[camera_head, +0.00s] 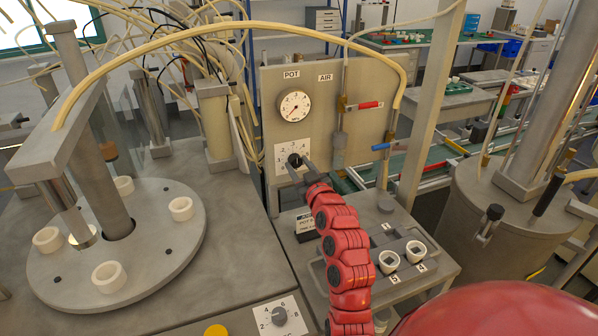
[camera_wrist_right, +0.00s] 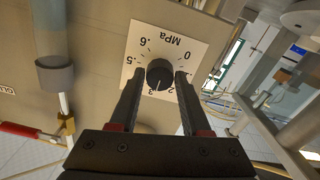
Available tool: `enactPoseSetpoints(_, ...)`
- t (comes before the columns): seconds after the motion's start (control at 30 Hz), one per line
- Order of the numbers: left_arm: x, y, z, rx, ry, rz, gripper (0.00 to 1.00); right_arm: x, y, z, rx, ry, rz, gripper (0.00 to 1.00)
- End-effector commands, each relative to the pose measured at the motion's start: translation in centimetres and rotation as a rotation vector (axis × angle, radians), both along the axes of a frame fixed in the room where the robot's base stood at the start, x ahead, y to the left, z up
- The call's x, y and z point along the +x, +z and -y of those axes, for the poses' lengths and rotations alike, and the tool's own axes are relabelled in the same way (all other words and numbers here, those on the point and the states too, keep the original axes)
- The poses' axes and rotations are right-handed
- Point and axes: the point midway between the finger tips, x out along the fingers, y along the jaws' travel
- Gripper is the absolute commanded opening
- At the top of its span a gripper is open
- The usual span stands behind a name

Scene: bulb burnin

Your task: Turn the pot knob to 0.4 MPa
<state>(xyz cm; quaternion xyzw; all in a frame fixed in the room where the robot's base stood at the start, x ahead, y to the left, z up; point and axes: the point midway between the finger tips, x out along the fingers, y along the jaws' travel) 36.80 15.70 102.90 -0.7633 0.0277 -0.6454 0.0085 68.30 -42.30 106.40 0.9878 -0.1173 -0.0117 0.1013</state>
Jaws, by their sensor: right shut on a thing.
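The pot knob (camera_wrist_right: 160,73) is a round black knob on a white MPa scale plate (camera_wrist_right: 178,38), which appears upside down in the right wrist view. My right gripper (camera_wrist_right: 159,75) is shut on the knob, one finger on each side. The knob's pale pointer line seems to lie near the .3 mark; the left finger partly hides the scale around .4. In the head view, my right gripper (camera_head: 299,164) reaches the plate on the panel below the POT gauge (camera_head: 294,105). My left gripper is not in view.
A red-handled valve (camera_head: 369,105) and a blue-handled valve (camera_head: 381,147) sit on the panel's right side. A tray with white sockets (camera_head: 389,262) stands below. A round plate with white cups (camera_head: 60,275) is at left, a metal pot (camera_head: 455,225) at right.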

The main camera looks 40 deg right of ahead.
Motion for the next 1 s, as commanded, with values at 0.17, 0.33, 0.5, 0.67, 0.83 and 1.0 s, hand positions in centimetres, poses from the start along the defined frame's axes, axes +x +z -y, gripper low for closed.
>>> enactPoseSetpoints(0.17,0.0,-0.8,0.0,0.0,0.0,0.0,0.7,-0.01,-0.19,0.01,0.165,0.0,0.04,0.0)
enactPoseSetpoints(0.33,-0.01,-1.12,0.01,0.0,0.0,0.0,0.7,-0.01,-0.13,-0.02,0.322,0.0,0.078,0.0)
enactPoseSetpoints(0.5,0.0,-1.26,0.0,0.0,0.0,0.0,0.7,-0.01,-0.15,-0.01,0.467,0.0,0.11,0.0)
enactPoseSetpoints(0.67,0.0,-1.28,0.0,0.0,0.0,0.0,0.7,0.03,-0.14,-0.07,0.585,0.001,0.138,0.0)
enactPoseSetpoints(0.83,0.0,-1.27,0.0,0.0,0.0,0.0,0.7,0.02,-0.13,-0.04,0.678,0.0,0.159,0.0)
enactPoseSetpoints(1.0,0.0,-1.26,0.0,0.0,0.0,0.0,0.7,0.04,-0.12,-0.07,0.739,0.001,0.175,0.0)
